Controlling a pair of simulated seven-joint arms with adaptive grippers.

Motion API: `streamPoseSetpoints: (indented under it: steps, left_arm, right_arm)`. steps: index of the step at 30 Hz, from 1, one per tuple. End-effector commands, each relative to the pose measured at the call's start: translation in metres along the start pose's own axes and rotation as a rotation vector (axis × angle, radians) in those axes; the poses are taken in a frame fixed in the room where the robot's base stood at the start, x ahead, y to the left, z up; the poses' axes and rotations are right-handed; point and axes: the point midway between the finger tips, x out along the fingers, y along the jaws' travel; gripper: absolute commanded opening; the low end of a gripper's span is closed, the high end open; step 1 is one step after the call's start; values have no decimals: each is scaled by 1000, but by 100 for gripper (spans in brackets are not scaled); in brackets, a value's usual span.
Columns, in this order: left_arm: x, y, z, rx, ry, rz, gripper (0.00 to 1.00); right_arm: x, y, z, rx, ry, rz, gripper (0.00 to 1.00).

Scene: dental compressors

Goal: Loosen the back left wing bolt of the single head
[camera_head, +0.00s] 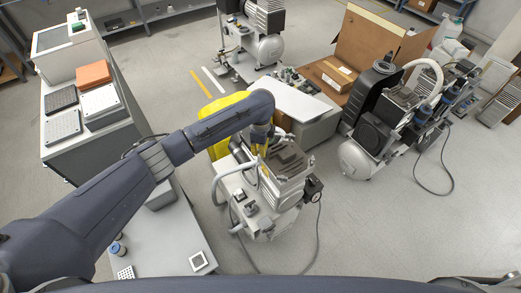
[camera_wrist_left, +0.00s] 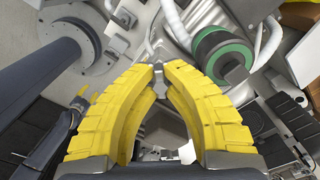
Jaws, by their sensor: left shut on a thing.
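The single-head compressor (camera_head: 285,165) stands in the middle of the head view, with a grey finned top, pale hoses and a black gauge on its right. My left gripper (camera_head: 262,152) reaches down onto the back left part of its head. In the left wrist view, the yellow fingers of my left gripper (camera_wrist_left: 158,70) come together at their tips around a small grey metal piece, which looks like the back left wing bolt. The fingertips hide most of it, so its thread and seating cannot be seen.
A green-ringed round fitting (camera_wrist_left: 222,52) sits close to the right finger. A yellow object (camera_head: 216,113) is behind my arm. Another compressor (camera_head: 380,135) stands to the right, and an open cardboard box (camera_head: 372,40) behind. The floor at right front is clear except for cables.

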Motion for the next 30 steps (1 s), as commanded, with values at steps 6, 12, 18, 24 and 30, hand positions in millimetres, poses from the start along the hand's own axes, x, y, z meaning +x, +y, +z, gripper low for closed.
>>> streamPoseSetpoints:
  steps: [6, 12, 18, 24, 30]
  left_arm:
    - [0, 0, 0, -1, 0, 0, 0]
    - [0, 0, 0, -33, 0, 0, 0]
    - [0, 0, 0, -145, 0, 0, 0]
    - [0, 0, 0, -323, -1, -1, 0]
    - [0, 1, -1, -514, 0, 0, 0]
  right_arm:
    - [0, 0, 0, 0, 0, 0, 44]
    - [0, 0, 0, 0, 0, 0, 44]
    - [0, 0, 0, 0, 0, 0, 44]
    - [0, 0, 0, 0, 0, 0, 44]
    - [0, 0, 0, 0, 0, 0, 44]
